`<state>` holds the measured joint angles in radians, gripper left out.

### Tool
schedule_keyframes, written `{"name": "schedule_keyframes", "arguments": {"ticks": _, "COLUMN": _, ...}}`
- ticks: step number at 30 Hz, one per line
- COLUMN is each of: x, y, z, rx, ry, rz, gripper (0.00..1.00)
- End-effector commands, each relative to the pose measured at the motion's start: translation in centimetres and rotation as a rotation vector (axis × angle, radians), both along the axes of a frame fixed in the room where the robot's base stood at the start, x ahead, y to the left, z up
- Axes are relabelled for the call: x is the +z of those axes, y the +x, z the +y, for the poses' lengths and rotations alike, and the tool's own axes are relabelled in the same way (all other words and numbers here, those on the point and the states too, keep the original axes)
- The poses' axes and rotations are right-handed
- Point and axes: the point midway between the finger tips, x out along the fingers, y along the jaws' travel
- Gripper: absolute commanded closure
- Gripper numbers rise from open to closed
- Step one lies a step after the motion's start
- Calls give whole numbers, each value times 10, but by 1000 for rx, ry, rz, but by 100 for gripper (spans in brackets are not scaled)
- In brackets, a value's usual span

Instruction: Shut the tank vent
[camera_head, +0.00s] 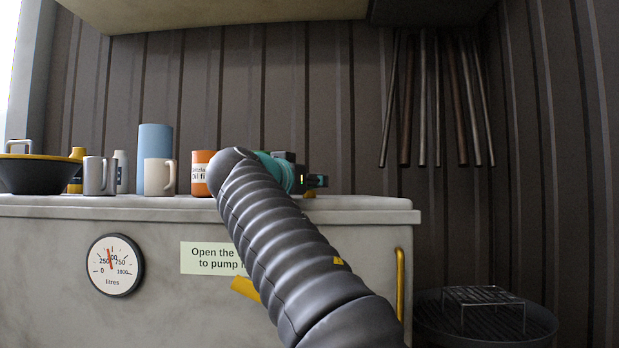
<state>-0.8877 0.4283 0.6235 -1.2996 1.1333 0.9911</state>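The grey tank (165,235) spans the lower left and middle, with a round litres gauge (115,265) on its front. A partly covered sign (211,258) reads "Open the … to pump". A yellow flat piece (244,289) shows below the sign, partly behind my arm; I cannot tell if it is a vent lever. No part is clearly recognisable as the vent. My gripper (317,181) is at the tank's top edge, right of the orange can, pointing right. It is small and partly hidden by my arm, so its opening cannot be judged.
On the tank top stand a black bowl (36,175), a grey mug (95,176), a blue cylinder (155,145), a beige mug (158,177) and an orange can (202,172). A yellow vertical bar (400,285) is at the tank's right. A wire rack (484,296) stands lower right.

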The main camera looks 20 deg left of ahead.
Motion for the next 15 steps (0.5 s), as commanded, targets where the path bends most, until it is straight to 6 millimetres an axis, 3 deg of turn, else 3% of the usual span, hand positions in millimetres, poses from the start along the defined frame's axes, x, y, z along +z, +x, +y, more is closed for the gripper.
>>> {"name": "schedule_keyframes", "arguments": {"ticks": 7, "x": 0, "y": 0, "z": 0, "rx": 1, "ry": 0, "rz": -1, "gripper": 95}}
{"name": "schedule_keyframes", "arguments": {"ticks": 8, "x": 0, "y": 0, "z": 0, "rx": 1, "ry": 0, "rz": -1, "gripper": 55}}
{"name": "schedule_keyframes", "arguments": {"ticks": 9, "x": 0, "y": 0, "z": 0, "rx": 1, "ry": 0, "rz": -1, "gripper": 45}}
{"name": "schedule_keyframes", "arguments": {"ticks": 11, "x": 0, "y": 0, "z": 0, "rx": 1, "ry": 0, "rz": -1, "gripper": 34}}
{"name": "schedule_keyframes", "arguments": {"ticks": 15, "x": 0, "y": 0, "z": 0, "rx": 1, "ry": 0, "rz": -1, "gripper": 34}}
